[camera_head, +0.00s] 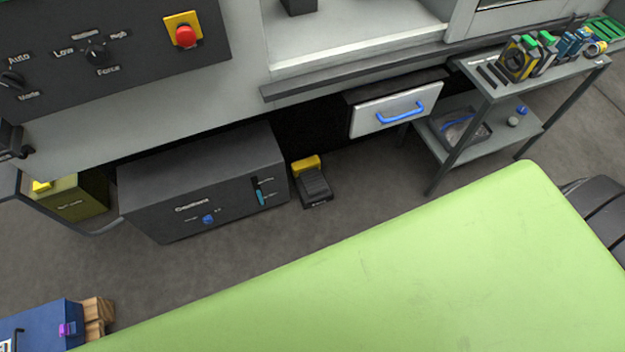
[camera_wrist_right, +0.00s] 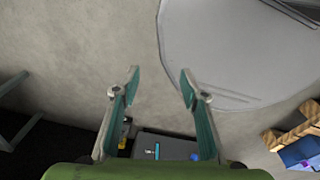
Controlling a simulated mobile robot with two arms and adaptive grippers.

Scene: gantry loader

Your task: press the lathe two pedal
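The foot pedal (camera_head: 314,187) is a black pedal with a yellow back part. It sits on the floor below the machine, just right of the dark coolant box (camera_head: 204,184). In the right wrist view a small yellow patch (camera_wrist_right: 126,127), probably part of the pedal, shows beside the coolant box (camera_wrist_right: 170,146), partly hidden by a finger. My right gripper (camera_wrist_right: 160,75) is open and empty, its fingers apart over the floor and touching nothing. Neither gripper shows in the head view.
A drawer with a blue handle (camera_head: 401,110) hangs above and right of the pedal. A shelf cart (camera_head: 507,84) stands at the right. A red emergency button (camera_head: 185,36) is on the panel. Bare floor (camera_head: 275,226) lies before the pedal. A blue box (camera_head: 42,326) is at lower left.

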